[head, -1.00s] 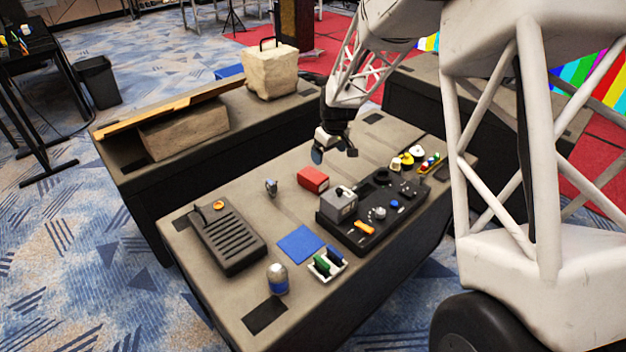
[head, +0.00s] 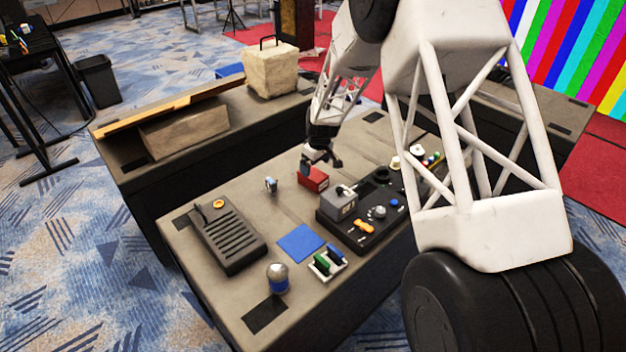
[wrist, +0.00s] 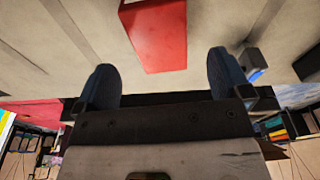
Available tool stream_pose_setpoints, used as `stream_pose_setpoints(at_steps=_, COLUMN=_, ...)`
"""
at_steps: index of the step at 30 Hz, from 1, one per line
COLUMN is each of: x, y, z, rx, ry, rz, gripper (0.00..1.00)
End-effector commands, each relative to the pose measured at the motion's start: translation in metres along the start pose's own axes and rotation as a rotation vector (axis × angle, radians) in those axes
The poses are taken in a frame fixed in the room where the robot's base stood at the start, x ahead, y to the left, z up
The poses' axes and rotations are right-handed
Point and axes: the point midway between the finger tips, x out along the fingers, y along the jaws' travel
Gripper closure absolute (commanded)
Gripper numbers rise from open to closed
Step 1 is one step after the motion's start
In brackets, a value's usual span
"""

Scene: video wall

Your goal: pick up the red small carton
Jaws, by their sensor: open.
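The red small carton (head: 314,180) lies on the grey table, left of the grey box on the black panel. In the wrist view the red carton (wrist: 157,36) shows at the top, ahead of the fingertips and roughly centred between them. My gripper (head: 320,163) is just above and behind the carton in the head view. In the wrist view my gripper (wrist: 164,75) has its two dark fingers wide apart with nothing between them. One finger overlaps the carton in the head view; I see no grip on it.
A black panel (head: 352,238) with a grey box (head: 340,206) stands right of the carton. A small grey item (head: 271,184) stands to its left. A blue square (head: 300,243), a black slotted device (head: 228,238) and a silver-blue cylinder (head: 277,278) are nearer the front left.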

Motion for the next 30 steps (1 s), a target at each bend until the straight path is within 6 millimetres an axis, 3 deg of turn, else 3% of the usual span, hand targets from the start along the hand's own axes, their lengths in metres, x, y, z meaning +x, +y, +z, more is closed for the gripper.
stream_pose_setpoints(at_steps=9, x=0.022, y=0.0, z=0.0, rx=0.0, ry=-0.001, rz=-0.001, gripper=0.04)
stream_pose_setpoints(at_steps=23, x=0.026, y=0.0, z=0.0, rx=0.0, ry=-0.001, rz=-0.001, gripper=0.04)
stream_pose_setpoints(at_steps=30, x=0.044, y=0.0, z=-0.001, rx=0.0, ry=-0.002, rz=-0.002, gripper=0.04)
